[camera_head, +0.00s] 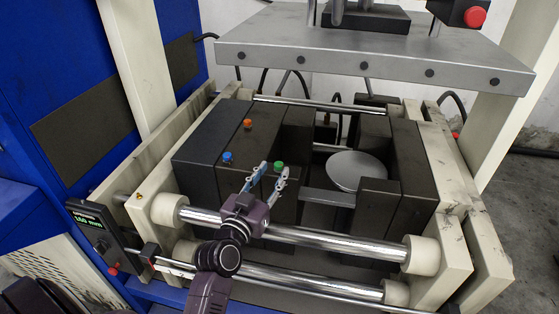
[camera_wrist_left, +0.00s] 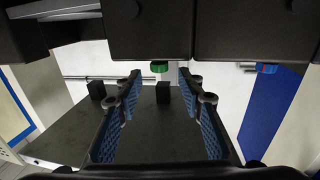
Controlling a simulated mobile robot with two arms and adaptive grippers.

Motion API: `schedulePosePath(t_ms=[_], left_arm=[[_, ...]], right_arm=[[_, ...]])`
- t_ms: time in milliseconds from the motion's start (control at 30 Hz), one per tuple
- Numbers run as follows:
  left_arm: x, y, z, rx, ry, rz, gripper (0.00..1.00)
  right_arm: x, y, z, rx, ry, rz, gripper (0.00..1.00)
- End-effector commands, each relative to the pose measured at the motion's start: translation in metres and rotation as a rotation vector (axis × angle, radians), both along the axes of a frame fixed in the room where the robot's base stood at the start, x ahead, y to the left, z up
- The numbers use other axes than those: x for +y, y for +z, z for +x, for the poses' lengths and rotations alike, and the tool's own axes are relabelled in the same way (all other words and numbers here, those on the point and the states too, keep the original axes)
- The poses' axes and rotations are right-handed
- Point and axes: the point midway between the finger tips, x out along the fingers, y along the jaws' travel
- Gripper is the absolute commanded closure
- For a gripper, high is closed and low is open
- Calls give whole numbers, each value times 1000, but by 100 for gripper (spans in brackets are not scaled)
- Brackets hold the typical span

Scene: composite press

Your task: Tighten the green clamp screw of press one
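The green clamp screw (camera_head: 279,166) sits on top of a dark block of the press, on the side nearer me. My left gripper (camera_head: 273,171) reaches up from the bottom, with its fingertips at the green screw, one at either side of it. In the left wrist view the green screw (camera_wrist_left: 159,67) shows between the two blue-padded fingers, at the level of their tips. The left gripper (camera_wrist_left: 160,79) is open, with a gap between each finger and the screw. My right gripper is not in view.
Shiny horizontal rods (camera_head: 320,240) cross in front of the blocks, below my wrist. A thick grey plate (camera_head: 370,57) overhangs the back. A round light disc (camera_head: 357,170) lies right of the green screw.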

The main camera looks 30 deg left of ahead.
Motion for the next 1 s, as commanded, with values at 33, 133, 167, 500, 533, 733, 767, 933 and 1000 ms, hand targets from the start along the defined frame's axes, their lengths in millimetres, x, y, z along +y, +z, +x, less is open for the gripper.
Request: schedulePosePath(t_ms=[33,133,167,500,533,733,767,933,1000], left_arm=[[1,2,9,-1,0,-1,64],[2,2,23,0,0,-1,64],[2,2,26,0,0,-1,64],[4,0,44,2,0,0,64],[4,0,44,2,0,0,64],[4,0,44,2,0,1,71],[4,0,44,2,0,1,74],[4,0,44,2,0,1,93],[4,0,44,2,0,1,100]], right_arm=[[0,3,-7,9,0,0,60],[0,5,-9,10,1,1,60],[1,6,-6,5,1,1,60],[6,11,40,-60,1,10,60],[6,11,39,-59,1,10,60],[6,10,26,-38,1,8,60],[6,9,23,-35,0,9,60],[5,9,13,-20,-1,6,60],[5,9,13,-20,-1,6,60]])
